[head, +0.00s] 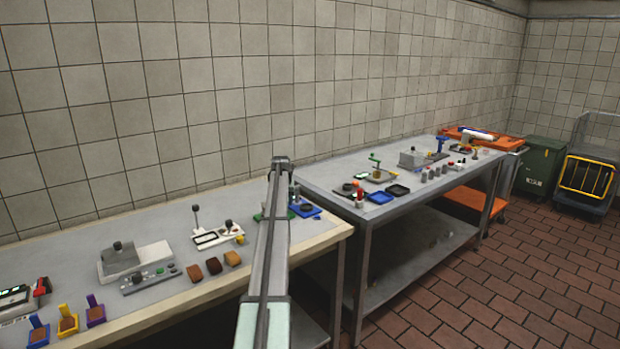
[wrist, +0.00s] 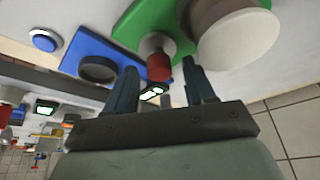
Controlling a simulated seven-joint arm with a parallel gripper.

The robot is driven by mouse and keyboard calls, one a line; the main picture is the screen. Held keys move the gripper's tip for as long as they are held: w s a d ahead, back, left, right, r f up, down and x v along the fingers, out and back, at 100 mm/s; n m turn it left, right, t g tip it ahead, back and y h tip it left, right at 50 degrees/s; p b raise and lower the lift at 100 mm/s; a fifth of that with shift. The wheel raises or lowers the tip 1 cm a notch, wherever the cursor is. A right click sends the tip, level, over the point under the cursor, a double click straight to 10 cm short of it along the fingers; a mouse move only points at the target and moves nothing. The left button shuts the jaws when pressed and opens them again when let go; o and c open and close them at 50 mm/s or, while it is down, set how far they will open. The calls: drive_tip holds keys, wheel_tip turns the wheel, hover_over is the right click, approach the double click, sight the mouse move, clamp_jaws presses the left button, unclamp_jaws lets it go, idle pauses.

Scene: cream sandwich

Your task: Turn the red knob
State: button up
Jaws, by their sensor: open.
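The red knob (wrist: 158,67) is a small red cylinder on a pale round collar. It is on a green plate (wrist: 130,28) in the wrist view. My gripper (wrist: 160,72) is open, with one dark finger on each side of the knob in that view. I cannot tell whether either finger touches it. A wide pale cylinder (wrist: 238,42) stands on the green plate beside the knob. In the head view the green plate (head: 259,216) shows only partly beside my arm, at the right end of the near table, and the red knob cannot be made out.
A blue plate (head: 318,215) with a dark round part lies right next to the green plate. A blue button (wrist: 44,40) is nearby in the wrist view. Brown blocks (head: 213,265) and a grey control box (head: 150,278) stand further left. A second table (head: 345,215) stands to the right.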

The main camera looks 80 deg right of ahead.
drive_tip(key=n+t, duration=0.1)
drive_tip(key=n, duration=0.1)
drive_tip(key=n+t+y, duration=0.1)
drive_tip(key=n, duration=0.2)
drive_tip(key=shift+s+d, duration=0.15)
drive_tip(key=shift+s, duration=0.05)
drive_tip(key=n+t+y, duration=0.1)
drive_tip(key=n, duration=0.3)
drive_tip(key=shift+d, duration=0.1)
drive_tip(key=v, duration=1.4)
drive_tip(key=s+m+g, duration=0.5)
drive_tip(key=s+m, duration=0.1)
drive_tip(key=m, duration=1.2)
drive_tip(key=shift+s+d+f+m+h, duration=0.3)
drive_tip(key=shift+s+d+f, duration=0.05)
drive_tip(key=shift+d+f, duration=0.15)
